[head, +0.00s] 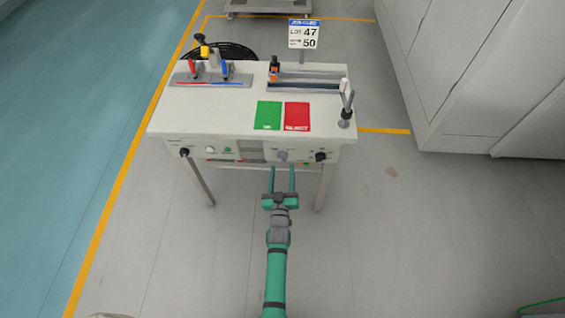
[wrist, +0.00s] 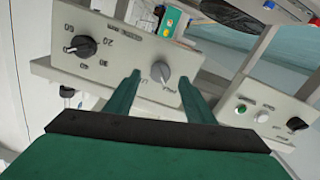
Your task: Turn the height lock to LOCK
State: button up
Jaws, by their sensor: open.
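A grey knob (head: 282,155), apparently the height lock, is on the front panel of the white table. It also shows in the wrist view (wrist: 160,71), with small lettering around it that I cannot read fully. Where its pointer stands is hard to tell. My gripper (head: 282,169) is open and empty, its two green fingers pointing at the panel. In the wrist view the fingertips (wrist: 160,82) stand to either side of the grey knob; whether they touch it I cannot tell.
A black numbered dial (wrist: 80,47) is beside the grey knob, also seen in the head view (head: 320,156). Another black knob (head: 184,152) is at the panel's left. Green and red mats (head: 268,115) lie on the tabletop (head: 215,115). Large cabinets (head: 455,70) stand right; floor in front is clear.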

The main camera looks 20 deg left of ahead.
aim_at(283, 157)
jog(key=x, duration=0.4)
jog(key=shift+w+a, duration=0.2)
jog(key=shift+w, duration=0.1)
jog(key=shift+s, duration=0.1)
jog(key=shift+c, duration=0.3)
jog(key=c, duration=1)
